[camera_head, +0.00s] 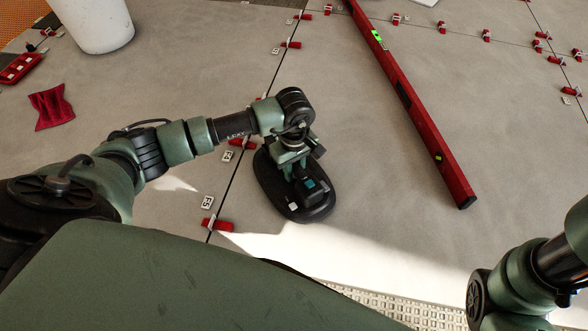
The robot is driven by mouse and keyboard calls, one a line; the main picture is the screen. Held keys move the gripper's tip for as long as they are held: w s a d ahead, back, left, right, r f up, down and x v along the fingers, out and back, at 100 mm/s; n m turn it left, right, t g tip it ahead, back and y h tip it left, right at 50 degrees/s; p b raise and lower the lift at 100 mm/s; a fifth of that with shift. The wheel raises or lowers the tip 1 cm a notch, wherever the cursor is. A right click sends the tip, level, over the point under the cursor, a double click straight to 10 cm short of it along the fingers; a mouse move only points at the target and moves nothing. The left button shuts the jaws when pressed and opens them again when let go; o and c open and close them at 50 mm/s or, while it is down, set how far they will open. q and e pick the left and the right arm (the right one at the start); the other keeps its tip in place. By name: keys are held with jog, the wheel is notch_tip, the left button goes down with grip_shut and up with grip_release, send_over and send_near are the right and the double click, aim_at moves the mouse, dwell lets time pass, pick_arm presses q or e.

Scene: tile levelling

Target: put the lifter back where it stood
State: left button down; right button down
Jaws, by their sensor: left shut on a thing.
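The lifter (306,208) is a black device with a broad oval base and a small body with a teal display on top. It is over the grey tile just right of the tile joint, at the middle of the head view. My left gripper (295,163) is above it, pointing down, and is shut on its upper part. The wrist hides part of the grip. I cannot tell whether the base touches the tile. My right arm shows at the lower right, but its gripper is out of frame.
A red spirit level (415,110) lies on the tile to the right. Red levelling wedges (217,225) line the joints. A white bucket (97,22), a red cloth-like piece (51,106) and a red tray (20,68) are at upper left. Bare tile lies between lifter and level.

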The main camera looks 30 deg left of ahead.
pick_arm(q)
jog(key=shift+r, duration=0.1)
jog(key=c, duration=1.2)
grip_release()
jog(key=shift+o, duration=0.2)
